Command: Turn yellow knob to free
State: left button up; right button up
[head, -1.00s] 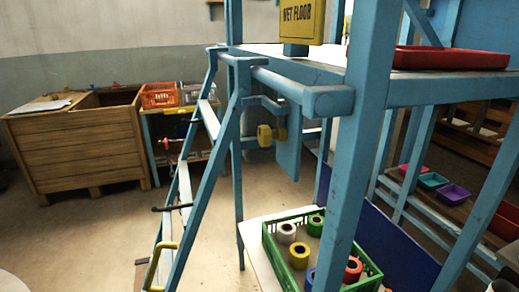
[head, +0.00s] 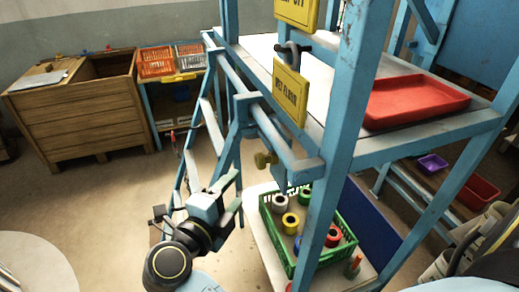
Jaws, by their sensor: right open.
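My right gripper (head: 237,190) has come up from the bottom, left of and below the knob. It is open and empty, with its fingers apart from the knob in the picture. My left gripper is not in view.
A green crate (head: 268,222) with several coloured rolls stands low, right of my right gripper. Yellow signs (head: 290,93) hang at the shelf edge. A red tray (head: 415,101) lies on the shelf. A blue ladder-like frame stands left. Floor is clear between it and the wooden bin (head: 90,125).

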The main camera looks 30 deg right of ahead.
aim_at(257, 164)
jog(key=p+x, duration=0.2)
jog(key=x, duration=0.9)
jog(key=shift+w+d+p, duration=0.2)
jog(key=shift+d+p, duration=0.15)
jog(key=shift+p, duration=0.05)
jog(key=shift+w+d+f, duration=0.15)
jog(key=shift+w+d, duration=0.25)
jog(key=shift+d, duration=0.2)
jog(key=shift+c, duration=0.2)
